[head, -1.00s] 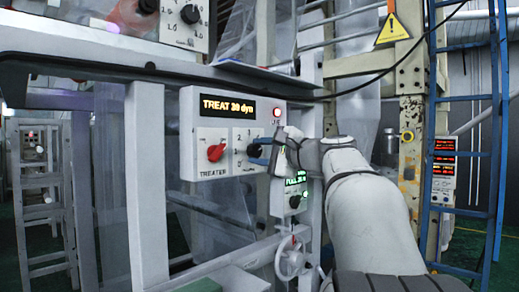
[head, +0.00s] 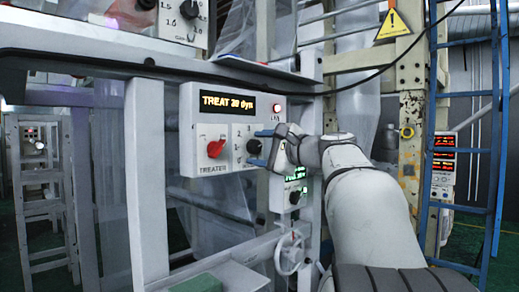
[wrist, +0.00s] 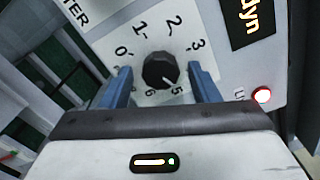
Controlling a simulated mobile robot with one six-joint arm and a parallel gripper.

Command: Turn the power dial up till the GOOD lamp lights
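The power dial is a black knob (head: 254,147) on the white treater panel (head: 188,133), also seen in the wrist view (wrist: 161,70). Its white mark points toward 5 on the printed scale. My gripper (head: 261,148) is open, with one blue finger on each side of the knob and gaps between in the wrist view (wrist: 161,88). The display (head: 228,102) reads TREAT and a number in the thirties, dyn; its last digit is blurred. No lamp reading GOOD can be made out.
A red TREATER switch (head: 215,148) sits left of the dial. A smaller panel with a green display (head: 295,175) and a handwheel (head: 290,253) are below. A white post (head: 148,190) stands at left, and a blue ladder (head: 428,150) at right.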

